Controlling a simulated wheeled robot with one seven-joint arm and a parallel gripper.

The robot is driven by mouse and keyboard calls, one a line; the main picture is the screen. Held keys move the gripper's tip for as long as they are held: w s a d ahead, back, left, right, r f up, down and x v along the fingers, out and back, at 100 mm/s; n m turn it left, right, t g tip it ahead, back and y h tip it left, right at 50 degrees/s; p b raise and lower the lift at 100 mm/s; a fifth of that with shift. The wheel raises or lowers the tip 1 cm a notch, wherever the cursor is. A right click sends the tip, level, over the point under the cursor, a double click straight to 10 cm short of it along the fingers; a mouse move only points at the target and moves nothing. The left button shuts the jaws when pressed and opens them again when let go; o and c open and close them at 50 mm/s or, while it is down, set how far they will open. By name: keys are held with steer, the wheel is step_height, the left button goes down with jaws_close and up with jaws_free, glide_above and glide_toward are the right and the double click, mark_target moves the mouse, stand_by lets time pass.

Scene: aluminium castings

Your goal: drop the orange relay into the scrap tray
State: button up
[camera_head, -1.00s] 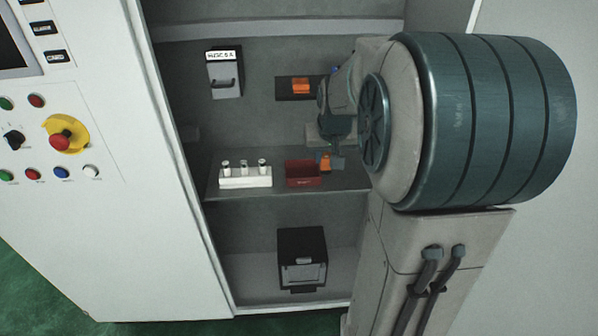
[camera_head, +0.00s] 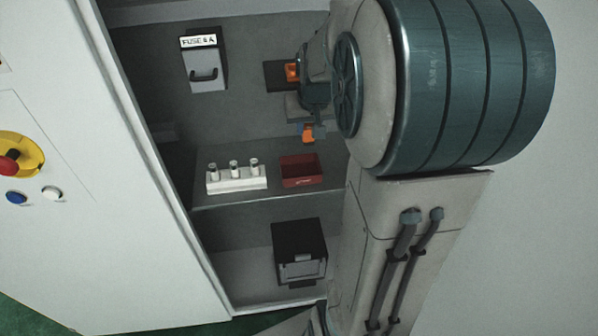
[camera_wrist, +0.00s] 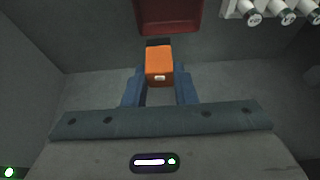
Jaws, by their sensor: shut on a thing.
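The orange relay (camera_head: 308,134) is held by my gripper (camera_head: 314,131) in the head view, above and slightly behind the red scrap tray (camera_head: 302,181). The wrist view shows the relay (camera_wrist: 159,67) between the two blue fingers of my gripper (camera_wrist: 159,78), which are shut on it. The red tray (camera_wrist: 168,27) shows beyond the relay at the top of the wrist view, cut off by the frame edge. The relay is clear of the tray. The tray sits on the grey shelf, and I see nothing in its visible part.
A white block (camera_head: 237,181) with several upright fuses stands left of the tray. A black bin (camera_head: 299,240) stands below the shelf.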

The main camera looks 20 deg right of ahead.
mark_target(309, 135)
step_height(309, 135, down, 4)
steer(key=shift+f+b, duration=0.1)
steer(key=shift+b, duration=1.05)
steer(key=o, duration=1)
steer(key=shift+o, duration=0.2)
steer(key=v, duration=1.4)
